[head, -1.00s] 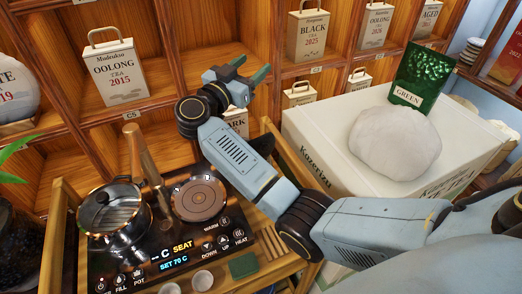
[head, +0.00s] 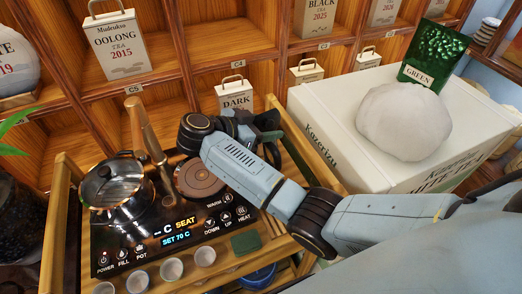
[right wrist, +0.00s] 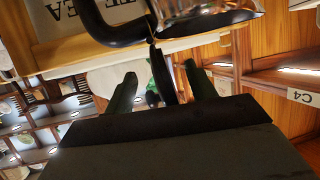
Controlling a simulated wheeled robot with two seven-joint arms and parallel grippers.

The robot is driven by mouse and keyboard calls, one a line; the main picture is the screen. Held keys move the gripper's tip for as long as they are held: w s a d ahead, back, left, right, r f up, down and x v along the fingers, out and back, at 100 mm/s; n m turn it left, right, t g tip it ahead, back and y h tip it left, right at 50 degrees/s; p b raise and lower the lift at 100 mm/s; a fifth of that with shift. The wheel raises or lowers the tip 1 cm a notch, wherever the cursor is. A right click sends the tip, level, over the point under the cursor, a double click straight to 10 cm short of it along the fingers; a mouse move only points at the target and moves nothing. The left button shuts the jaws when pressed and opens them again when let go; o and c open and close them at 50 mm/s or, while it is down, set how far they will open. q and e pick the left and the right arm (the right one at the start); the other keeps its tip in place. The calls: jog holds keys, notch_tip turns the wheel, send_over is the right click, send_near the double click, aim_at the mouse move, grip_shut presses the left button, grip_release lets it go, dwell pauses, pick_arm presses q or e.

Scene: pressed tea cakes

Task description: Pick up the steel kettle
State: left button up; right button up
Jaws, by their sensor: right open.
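In the right wrist view, a shiny steel kettle (right wrist: 215,8) is cut off by the top edge, with a curved black handle (right wrist: 105,38) beside it. A dark upright bar shows between my open fingers, but I cannot tell whether it belongs to the handle. My right gripper (head: 273,143) is beyond the hotplate in the head view, partly hidden by its own arm. It also shows in the right wrist view (right wrist: 162,90), fingers apart. The steel body is not clear in the head view there; my arm covers that spot. My left gripper is out of view.
A shiny lidded pot (head: 113,193) stands on the left of the black control panel (head: 177,236), beside a round hotplate (head: 200,178). Several small cups (head: 172,268) line the front. A big white box (head: 345,150) is at right. Shelves with tea boxes stand behind.

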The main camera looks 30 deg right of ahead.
jog(key=shift+w+d+f, duration=0.1)
jog(key=shift+d+f, duration=0.15)
jog(key=shift+d, duration=0.25)
grip_shut()
dwell(1.0)
jog(key=shift+w+r, duration=0.1)
jog(key=shift+r, duration=0.05)
